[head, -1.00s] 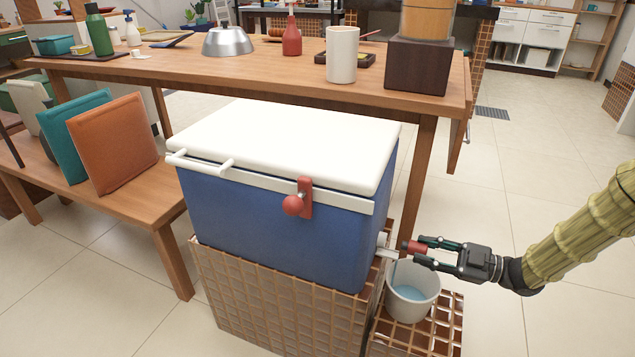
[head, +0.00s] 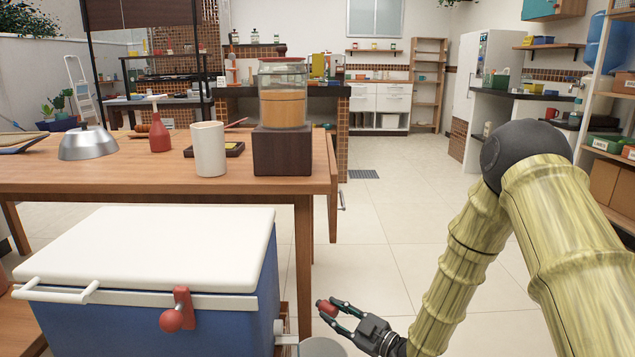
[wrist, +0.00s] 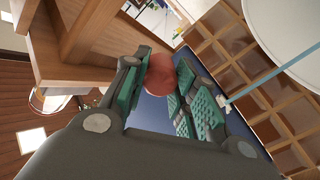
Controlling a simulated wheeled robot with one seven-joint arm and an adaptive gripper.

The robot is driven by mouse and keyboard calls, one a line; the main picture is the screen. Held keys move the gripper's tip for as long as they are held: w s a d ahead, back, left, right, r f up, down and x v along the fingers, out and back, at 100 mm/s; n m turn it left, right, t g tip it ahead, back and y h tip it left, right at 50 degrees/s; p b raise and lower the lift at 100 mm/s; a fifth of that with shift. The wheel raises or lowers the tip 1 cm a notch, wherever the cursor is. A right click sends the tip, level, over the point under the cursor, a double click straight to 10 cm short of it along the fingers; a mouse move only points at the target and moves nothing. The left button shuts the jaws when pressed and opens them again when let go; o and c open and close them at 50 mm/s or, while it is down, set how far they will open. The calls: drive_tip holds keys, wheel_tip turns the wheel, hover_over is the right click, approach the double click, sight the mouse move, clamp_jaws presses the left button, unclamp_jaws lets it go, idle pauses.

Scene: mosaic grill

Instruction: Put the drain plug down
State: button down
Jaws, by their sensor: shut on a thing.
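The drain plug (head: 326,308) is a small red piece, held between the fingertips of my gripper (head: 338,309). My gripper is shut on it, beside the right side of the blue cooler (head: 150,328) and below the table top. In the wrist view the red plug (wrist: 161,76) sits between the green-padded fingers. The cooler's drain spout (head: 286,338) sticks out at its lower right, apart from the plug. The rim of a pale bucket (head: 322,347) shows below; the bucket's body is out of the head view.
The wooden table (head: 110,172) behind the cooler holds a white cylinder (head: 210,148), a glass jar on a dark block (head: 282,150), a red bottle (head: 160,135) and a metal bowl (head: 87,143). The cooler's white lid (head: 150,245) is bare. Open tiled floor (head: 400,225) lies right.

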drive_tip(key=s+d+f+m+t+h+p, duration=0.1)
drive_tip(key=s+d+f+m+t+h, duration=0.2)
drive_tip(key=d+f+m+t+h, duration=0.6)
drive_tip(key=d+r+g+h+p, duration=0.1)
drive_tip(key=d+r+h+p, duration=0.1)
drive_tip(key=r+p, duration=1.7)
drive_tip(key=d+r+g+h+p, duration=0.2)
drive_tip(key=r+h+p, duration=0.1)
drive_tip(key=r+p, duration=1.65)
drive_tip(key=s+r, duration=0.3)
drive_tip(key=s, duration=0.3)
drive_tip(key=shift+m, duration=0.4)
drive_tip(key=shift+d+r, duration=0.1)
drive_tip(key=shift+d, duration=0.05)
